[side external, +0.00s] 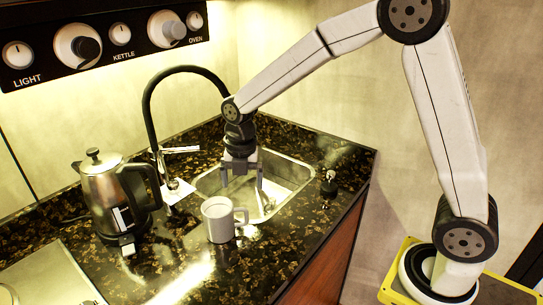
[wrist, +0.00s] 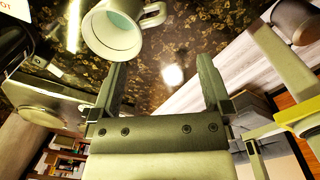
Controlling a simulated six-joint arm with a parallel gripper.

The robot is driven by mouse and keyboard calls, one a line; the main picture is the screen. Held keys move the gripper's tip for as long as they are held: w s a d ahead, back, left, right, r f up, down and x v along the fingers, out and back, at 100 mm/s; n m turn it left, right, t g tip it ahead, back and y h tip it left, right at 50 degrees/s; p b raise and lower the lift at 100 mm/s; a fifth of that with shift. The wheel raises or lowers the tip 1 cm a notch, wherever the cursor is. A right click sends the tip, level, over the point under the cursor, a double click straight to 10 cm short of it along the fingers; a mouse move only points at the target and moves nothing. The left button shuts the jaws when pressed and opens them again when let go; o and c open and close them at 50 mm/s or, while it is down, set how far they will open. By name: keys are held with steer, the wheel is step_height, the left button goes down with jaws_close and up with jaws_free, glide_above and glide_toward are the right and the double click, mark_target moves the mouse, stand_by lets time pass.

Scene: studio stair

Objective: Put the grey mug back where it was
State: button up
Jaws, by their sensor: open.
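The grey mug (side external: 217,220) looks pale grey and stands upright on the dark speckled counter (side external: 195,260), just in front of the sink, its handle toward the right. In the wrist view the mug (wrist: 112,38) is at the top, left of centre, partly cut off by the frame edge, with its handle at upper right. My gripper (side external: 243,188) is open and empty above the front part of the sink, behind and above the mug, apart from it. In the wrist view both fingers of the gripper (wrist: 161,62) are spread, with nothing between them.
A metal kettle (side external: 104,193) with a black handle stands to the left. A black curved faucet (side external: 148,100) rises behind the sink (side external: 288,178). A small dark object (side external: 329,184) sits right of the sink. The counter in front of the mug is clear. A knob panel (side external: 110,40) is on the wall.

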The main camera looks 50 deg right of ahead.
steer(key=s+d+f+m+t, duration=0.1)
steer(key=s+d+m, duration=0.1)
steer(key=s+m, duration=0.5)
steer(key=s+d+f+m+t, duration=0.1)
steer(key=s+m, duration=0.7)
steer(key=m, duration=1)
steer(key=shift+d+f, duration=0.35)
steer(key=shift+f, duration=0.4)
steer(key=shift+w, duration=0.1)
